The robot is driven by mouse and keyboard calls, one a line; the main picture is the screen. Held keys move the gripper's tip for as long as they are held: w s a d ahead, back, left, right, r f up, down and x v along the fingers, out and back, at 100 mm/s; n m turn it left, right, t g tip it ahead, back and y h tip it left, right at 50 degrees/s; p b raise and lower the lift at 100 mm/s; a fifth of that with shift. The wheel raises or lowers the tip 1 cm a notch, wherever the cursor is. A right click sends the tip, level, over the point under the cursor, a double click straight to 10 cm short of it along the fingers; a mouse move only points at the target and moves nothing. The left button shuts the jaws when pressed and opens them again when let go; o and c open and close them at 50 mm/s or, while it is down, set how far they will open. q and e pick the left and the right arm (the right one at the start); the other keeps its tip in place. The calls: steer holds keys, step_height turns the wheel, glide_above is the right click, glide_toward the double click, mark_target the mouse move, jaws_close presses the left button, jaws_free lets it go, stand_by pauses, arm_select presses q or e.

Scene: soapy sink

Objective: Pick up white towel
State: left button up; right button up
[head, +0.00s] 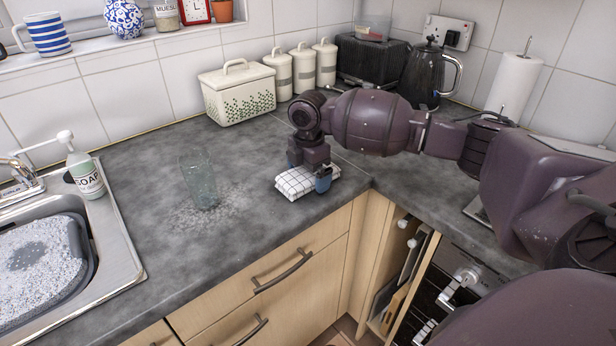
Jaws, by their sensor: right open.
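A white towel (296,185) with a dark check pattern lies folded on the grey counter near its front edge. My right gripper (309,179) points down over the towel. Its blue-tipped fingers are apart, one at the far left side of the towel and one at its right end. The fingers partly hide the towel, and I cannot tell whether they touch it. My left gripper is not in the head view.
A clear glass (198,180) stands on a wet patch left of the towel. A bread bin (238,93), canisters (302,68) and a kettle (424,75) stand behind. The sink (122,262) and soap bottle (86,172) are at left. Counter between glass and towel is clear.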

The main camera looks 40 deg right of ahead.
steer(key=c, duration=0.8)
steer(key=shift+r, duration=0.1)
steer(key=shift+c, duration=0.2)
step_height(320, 180, up, 20)
steer(key=p, duration=0.3)
